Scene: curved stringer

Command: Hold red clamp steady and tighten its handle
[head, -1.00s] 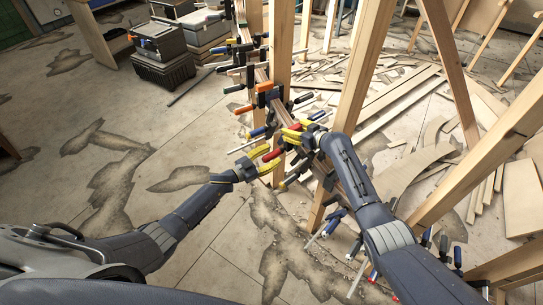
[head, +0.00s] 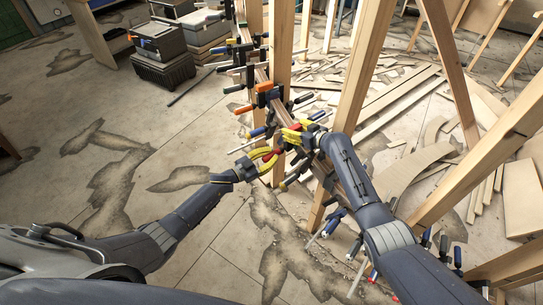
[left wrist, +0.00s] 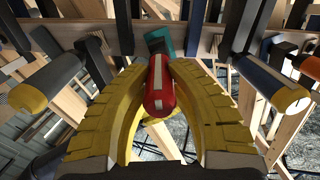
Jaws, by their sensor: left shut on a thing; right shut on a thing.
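The red clamp's handle (left wrist: 158,88) points at the camera in the left wrist view, with a pale stripe along it. My left gripper (left wrist: 160,100) has its yellow fingers closed around both sides of it. In the head view the left gripper (head: 257,158) meets the red handle (head: 267,156) from the left. My right gripper (head: 292,134) is just above and to the right, shut at the red clamp's upper part on the stringer. Its fingers mostly hide what they hold.
More clamps line the curved stringer, including an orange one (head: 266,94). Wooden posts (head: 282,40) stand close by.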

